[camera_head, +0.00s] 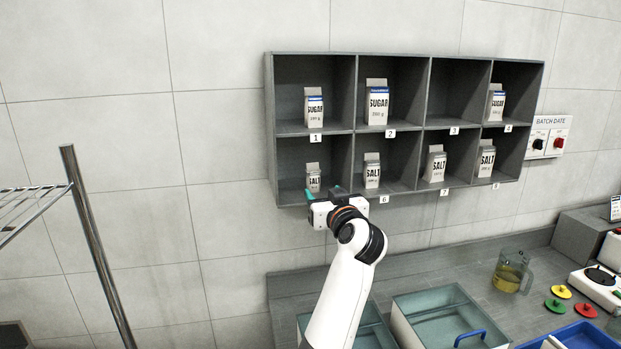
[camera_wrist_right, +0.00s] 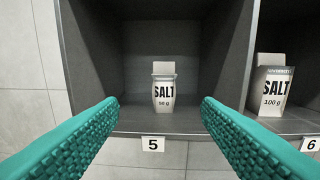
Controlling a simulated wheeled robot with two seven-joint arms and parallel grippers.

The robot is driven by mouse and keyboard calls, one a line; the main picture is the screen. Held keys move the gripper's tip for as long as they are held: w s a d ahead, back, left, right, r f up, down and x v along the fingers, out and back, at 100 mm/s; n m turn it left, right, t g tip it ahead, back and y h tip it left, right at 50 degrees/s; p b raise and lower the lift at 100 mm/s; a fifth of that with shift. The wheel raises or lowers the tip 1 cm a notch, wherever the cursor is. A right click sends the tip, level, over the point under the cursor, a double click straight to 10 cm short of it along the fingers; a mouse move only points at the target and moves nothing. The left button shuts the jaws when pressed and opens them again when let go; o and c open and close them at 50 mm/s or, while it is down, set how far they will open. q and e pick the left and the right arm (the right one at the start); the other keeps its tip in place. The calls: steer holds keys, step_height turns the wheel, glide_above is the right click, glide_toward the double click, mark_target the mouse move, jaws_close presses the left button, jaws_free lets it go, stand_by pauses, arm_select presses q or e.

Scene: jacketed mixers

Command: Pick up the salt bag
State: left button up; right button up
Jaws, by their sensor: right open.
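A small salt bag (camera_head: 313,179), white with a grey top, stands upright in compartment 5, the lower left of the shelf. In the right wrist view this salt bag (camera_wrist_right: 163,92) reads 50 g and stands centred between the fingers, farther in. Another salt bag (camera_wrist_right: 271,88), reading 100 g, stands in compartment 6; it also shows in the head view (camera_head: 372,172). More salt bags stand in compartments 7 (camera_head: 434,165) and 8 (camera_head: 487,160). My right gripper (camera_head: 322,192) is open and empty in front of compartment 5; its teal fingers (camera_wrist_right: 160,115) touch no bag. My left gripper is not in view.
The grey shelf (camera_head: 352,132) has upright dividers between compartments. Sugar bags stand in upper compartments 1 (camera_head: 314,108), 2 (camera_head: 378,104) and 4 (camera_head: 495,103); compartment 3 is empty. Below are open bins (camera_head: 440,301) and a jug (camera_head: 510,273). A metal rack (camera_head: 95,245) stands left.

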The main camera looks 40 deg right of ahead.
mark_target(315, 176)
steer(key=x, duration=0.1)
steer(key=p+x, duration=0.1)
steer(key=x, duration=0.1)
steer(key=p+x, duration=0.1)
steer(key=x, duration=0.1)
steer(key=shift+w+d+r, duration=0.1)
steer(key=shift+w+r, duration=0.1)
steer(key=shift+r, duration=0.05)
steer(key=shift+w+d+f, duration=0.15)
steer(key=shift+w, duration=0.15)
steer(key=shift+w+d+p, duration=0.15)
steer(key=shift+w+p, duration=0.05)
steer(key=shift+p, duration=0.15)
steer(key=p+x, duration=0.1)
steer(key=x, duration=0.1)
steer(key=p+x, duration=0.1)
steer(key=x, duration=0.1)
steer(key=shift+s+d+r+p, duration=0.1)
steer(key=shift+d+r+p, duration=0.15)
steer(key=shift+r+p, duration=0.1)
steer(key=shift+w+d+f, duration=0.2)
steer(key=shift+w, duration=0.15)
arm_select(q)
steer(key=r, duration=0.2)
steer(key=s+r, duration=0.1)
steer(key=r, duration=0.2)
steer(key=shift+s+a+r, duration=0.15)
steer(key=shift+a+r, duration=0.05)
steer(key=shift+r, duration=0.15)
